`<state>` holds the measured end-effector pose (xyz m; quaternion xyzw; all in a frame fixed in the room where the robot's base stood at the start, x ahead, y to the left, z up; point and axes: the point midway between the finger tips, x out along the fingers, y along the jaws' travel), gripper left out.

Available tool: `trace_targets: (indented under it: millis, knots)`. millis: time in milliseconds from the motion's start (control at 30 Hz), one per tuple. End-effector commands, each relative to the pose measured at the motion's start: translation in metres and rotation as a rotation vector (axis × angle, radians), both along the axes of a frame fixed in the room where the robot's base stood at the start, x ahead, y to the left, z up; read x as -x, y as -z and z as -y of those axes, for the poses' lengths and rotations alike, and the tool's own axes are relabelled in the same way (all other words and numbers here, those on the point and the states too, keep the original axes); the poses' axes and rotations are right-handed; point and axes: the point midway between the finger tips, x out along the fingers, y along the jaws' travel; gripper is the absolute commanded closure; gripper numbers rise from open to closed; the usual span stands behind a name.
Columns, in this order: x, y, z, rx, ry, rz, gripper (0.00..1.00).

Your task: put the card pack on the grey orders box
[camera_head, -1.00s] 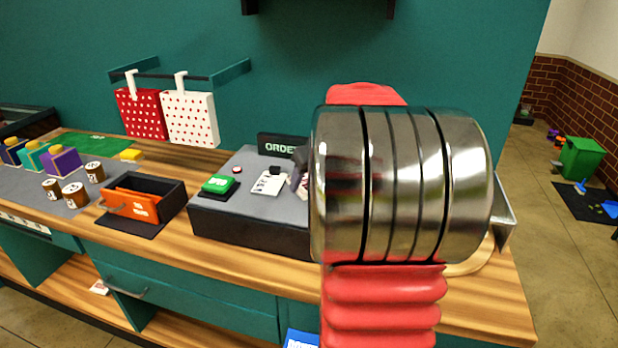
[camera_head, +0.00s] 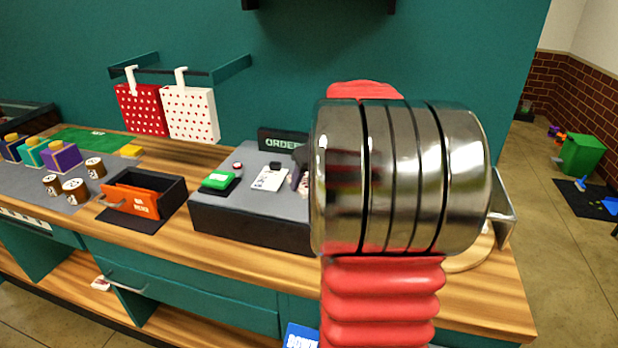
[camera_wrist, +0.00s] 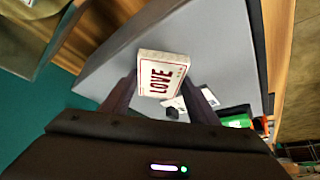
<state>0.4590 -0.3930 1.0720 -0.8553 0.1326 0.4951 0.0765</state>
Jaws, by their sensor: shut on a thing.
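The card pack (camera_wrist: 163,74), a small white box with LOVE in dark red letters, sits between my fingers in the wrist view. My gripper (camera_wrist: 165,92) is shut on it, over the grey top of the orders box. I cannot tell whether the pack touches that top. The orders box (camera_head: 250,232) has a grey top, dark sides and an ORDERS sign at its back in the head view; its top also fills much of the wrist view (camera_wrist: 200,40).
On the box's top are a green pad (camera_head: 218,180), a white printed card (camera_head: 270,179) and a small red-and-white button (camera_head: 238,167). A black tray with an orange item (camera_head: 130,200) stands left of the box. Two heart-patterned bags (camera_head: 189,114) hang on the wall behind.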

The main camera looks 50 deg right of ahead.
Motion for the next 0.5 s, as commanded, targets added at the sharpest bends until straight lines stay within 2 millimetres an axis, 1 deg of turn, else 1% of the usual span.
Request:
trace_targets:
  millis: [33, 67, 333, 367, 500]
  knots:
    - [0.0000, 0.0007, 0.0000, 0.000, 0.000, 0.000, 0.73]
    - [0.0000, 0.0007, 0.0000, 0.000, 0.000, 0.000, 0.45]
    - [0.0000, 0.0004, 0.0000, 0.000, 0.000, 0.000, 0.26]
    - [0.0000, 0.0004, 0.0000, 0.000, 0.000, 0.000, 0.24]
    - [-0.0001, 0.0005, -0.0001, 0.000, 0.000, 0.000, 0.24]
